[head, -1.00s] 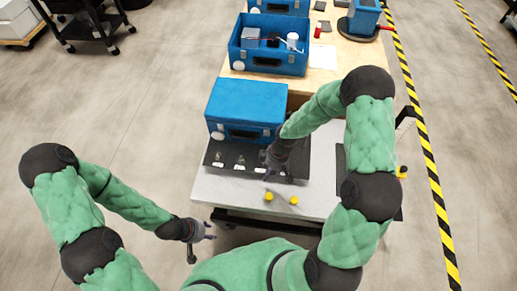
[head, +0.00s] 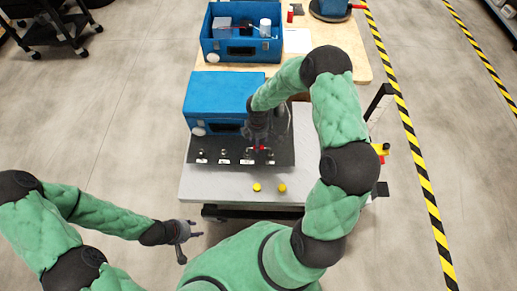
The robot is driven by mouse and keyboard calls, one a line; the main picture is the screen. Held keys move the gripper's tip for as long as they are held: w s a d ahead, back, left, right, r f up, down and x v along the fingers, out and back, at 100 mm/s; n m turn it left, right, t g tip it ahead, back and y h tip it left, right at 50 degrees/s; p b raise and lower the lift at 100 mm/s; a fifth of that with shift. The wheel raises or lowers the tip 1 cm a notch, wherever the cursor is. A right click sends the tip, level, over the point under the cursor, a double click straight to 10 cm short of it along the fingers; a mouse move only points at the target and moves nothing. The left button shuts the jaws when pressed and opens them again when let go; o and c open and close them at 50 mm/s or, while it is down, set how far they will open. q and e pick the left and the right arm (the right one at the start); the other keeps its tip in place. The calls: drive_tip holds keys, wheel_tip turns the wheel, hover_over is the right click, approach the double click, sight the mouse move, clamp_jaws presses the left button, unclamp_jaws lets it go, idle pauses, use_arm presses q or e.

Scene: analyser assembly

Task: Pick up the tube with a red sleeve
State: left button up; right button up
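A small red piece (head: 259,149), perhaps the red sleeve of the tube, shows at the fingertips of my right gripper (head: 259,143). The tube itself is too small and too covered to make out. My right gripper points down over the right part of a dark mat (head: 230,158); whether its fingers touch or hold the red piece cannot be told. Several small pale fittings (head: 224,160) stand in a row along the mat. My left gripper (head: 196,229) is open and empty, off the table at the lower left.
A closed blue case (head: 224,97) stands behind the mat. An open blue case (head: 240,46) stands on the wooden table behind. A yellow part (head: 380,148) is at the right edge.

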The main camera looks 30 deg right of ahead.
wheel_tip(320, 180, down, 5)
drive_tip(key=shift+s+a+r+b, duration=0.1)
drive_tip(key=shift+s+r+b, duration=0.05)
drive_tip(key=shift+b, duration=0.45)
drive_tip(key=shift+r, duration=0.1)
drive_tip(key=shift+c, duration=0.3)
clamp_jaws()
drive_tip(key=shift+r, duration=0.1)
